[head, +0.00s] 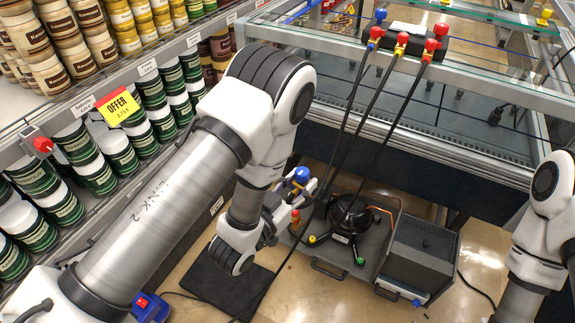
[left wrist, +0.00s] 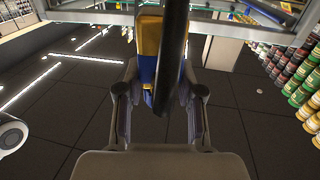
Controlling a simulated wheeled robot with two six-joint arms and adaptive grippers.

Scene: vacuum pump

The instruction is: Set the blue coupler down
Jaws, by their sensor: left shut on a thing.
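The blue coupler (head: 301,175) is in my left gripper (head: 299,190), above the left side of the pump unit in the head view. My left gripper is shut on it. In the left wrist view a blue part (left wrist: 149,96) shows between the fingers (left wrist: 158,108), with a yellow part and a thick black hose (left wrist: 172,60) partly covering it. I see no surface touching the coupler from below. My right gripper is out of view; only part of my right arm shows at the right edge.
A black round pump (head: 350,214) with colored fittings stands on a tray beside a grey finned box (head: 421,258). Black hoses hang from a manifold (head: 402,42) on the glass case. A dark mat (head: 212,282) lies on the floor. Shelves of cans (head: 118,150) border the left.

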